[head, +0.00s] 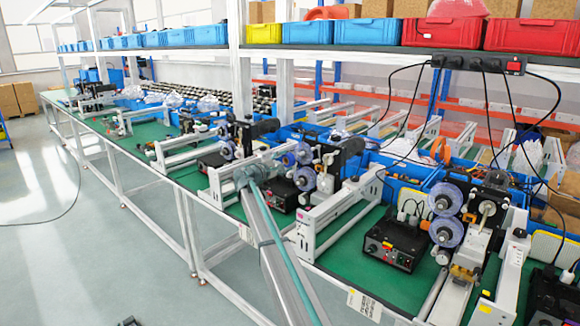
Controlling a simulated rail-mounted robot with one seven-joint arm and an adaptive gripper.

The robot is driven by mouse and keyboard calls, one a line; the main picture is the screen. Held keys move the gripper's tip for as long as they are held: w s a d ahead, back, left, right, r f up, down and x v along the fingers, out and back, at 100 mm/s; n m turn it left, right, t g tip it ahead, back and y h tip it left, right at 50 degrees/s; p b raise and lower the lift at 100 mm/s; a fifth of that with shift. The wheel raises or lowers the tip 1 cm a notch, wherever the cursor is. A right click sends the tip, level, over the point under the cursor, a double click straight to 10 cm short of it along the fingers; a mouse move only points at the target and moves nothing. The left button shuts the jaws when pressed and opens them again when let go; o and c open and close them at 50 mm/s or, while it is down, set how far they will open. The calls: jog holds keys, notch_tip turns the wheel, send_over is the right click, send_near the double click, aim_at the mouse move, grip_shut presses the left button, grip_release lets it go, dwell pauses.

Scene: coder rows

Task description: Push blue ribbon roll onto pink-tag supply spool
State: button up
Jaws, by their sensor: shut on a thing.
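My arm reaches up from the bottom of the head view to a machine in the middle of the bench. My gripper (276,167) is at its end, small and partly hidden by my wrist. It is shut on what looks like a blue ribbon roll (288,160), close in front of the machine's spools. An upper blue-violet roll (303,153) and a lower one (304,179) show beside it on the machine. I cannot make out a pink tag, so I cannot tell which spool bears it. I cannot tell if the held roll touches a spool.
White rails (335,215) and another black box (283,193) flank my gripper. Blue bins (408,190) stand behind. Black cables hang from the shelf.

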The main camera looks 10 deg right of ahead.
aim_at(299, 156)
jog(key=shift+p+x, duration=0.45)
jog(key=shift+x, duration=1.95)
jog(key=shift+b, duration=0.8)
jog(key=shift+b+x, duration=0.4)
jog(key=shift+x, duration=1.55)
dwell(0.7)
jog(key=o, duration=1.1)
jog(key=shift+o, duration=0.2)
